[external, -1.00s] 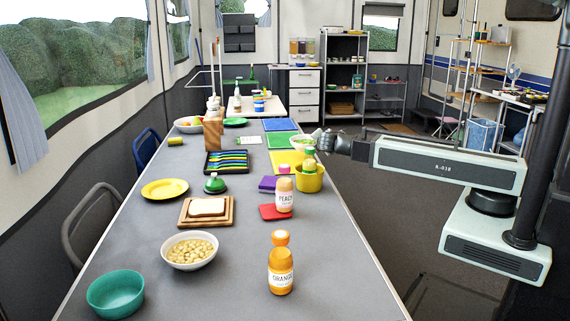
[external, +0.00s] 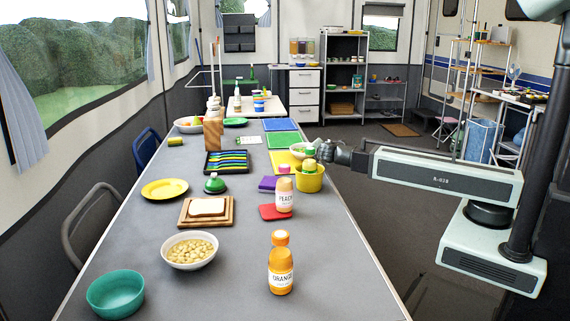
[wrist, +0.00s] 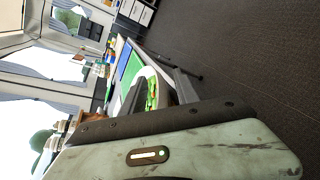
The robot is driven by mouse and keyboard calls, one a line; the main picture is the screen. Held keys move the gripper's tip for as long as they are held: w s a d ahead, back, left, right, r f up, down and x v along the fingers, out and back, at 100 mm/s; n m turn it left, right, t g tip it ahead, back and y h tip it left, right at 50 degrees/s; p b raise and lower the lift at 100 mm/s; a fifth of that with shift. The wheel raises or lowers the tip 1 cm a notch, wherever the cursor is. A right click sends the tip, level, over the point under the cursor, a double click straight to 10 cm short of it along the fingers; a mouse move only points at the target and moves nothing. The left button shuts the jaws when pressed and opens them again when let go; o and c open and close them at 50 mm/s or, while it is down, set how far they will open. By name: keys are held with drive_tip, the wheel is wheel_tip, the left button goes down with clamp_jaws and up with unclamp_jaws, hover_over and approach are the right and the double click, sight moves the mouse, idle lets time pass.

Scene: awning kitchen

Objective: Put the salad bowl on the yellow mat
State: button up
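The salad bowl (external: 298,149), white with green salad inside, is at the table's right side, by the far right part of the yellow mat (external: 280,158). Whether it touches the mat or hangs just above it I cannot tell. My gripper (external: 319,146) reaches in from the right and is shut on the bowl's right side. In the wrist view the bowl (wrist: 153,91) shows between the dark fingers (wrist: 160,90). The near right part of the mat is hidden behind the yellow container and a bottle.
A yellow container (external: 310,181) with a green-capped bottle stands just nearer than the bowl. A green mat (external: 282,140) lies beyond the yellow mat. A black tray (external: 227,163) of utensils is to the left.

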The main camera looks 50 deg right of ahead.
drive_tip(key=shift+r, duration=0.25)
drive_tip(key=p+v, duration=0.2)
drive_tip(key=v, duration=0.5)
drive_tip(key=shift+s+a+p, duration=0.15)
drive_tip(key=shift+a+p, duration=0.05)
drive_tip(key=shift+p, duration=0.15)
